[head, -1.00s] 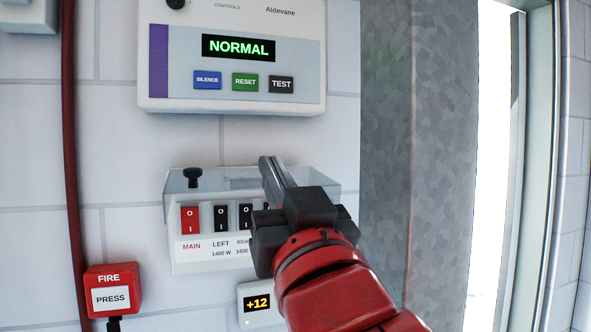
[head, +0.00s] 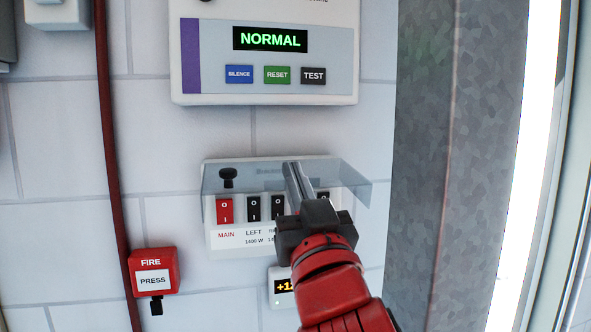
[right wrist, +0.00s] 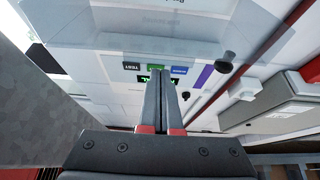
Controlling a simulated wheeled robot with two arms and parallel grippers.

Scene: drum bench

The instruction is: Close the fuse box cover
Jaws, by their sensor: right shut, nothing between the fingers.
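The white fuse box (head: 217,236) is on the wall in the head view, with a red MAIN switch (head: 224,210) and black switches (head: 253,208). Its clear cover (head: 345,180) is raised and juts out from the top of the box, with a black knob (head: 228,177) at its left. The switches are uncovered below it. My right gripper (head: 291,168) is shut and empty, its fingertips overlapping the cover; I cannot tell whether they touch it. The right wrist view shows the shut fingers (right wrist: 157,75) and the clear cover (right wrist: 90,30) above them. My left gripper is out of view.
A control panel (head: 265,92) reading NORMAL is mounted above the box. A red FIRE call point (head: 152,271) is at lower left beside a red pipe (head: 107,130). A grey metal column (head: 425,170) stands to the right.

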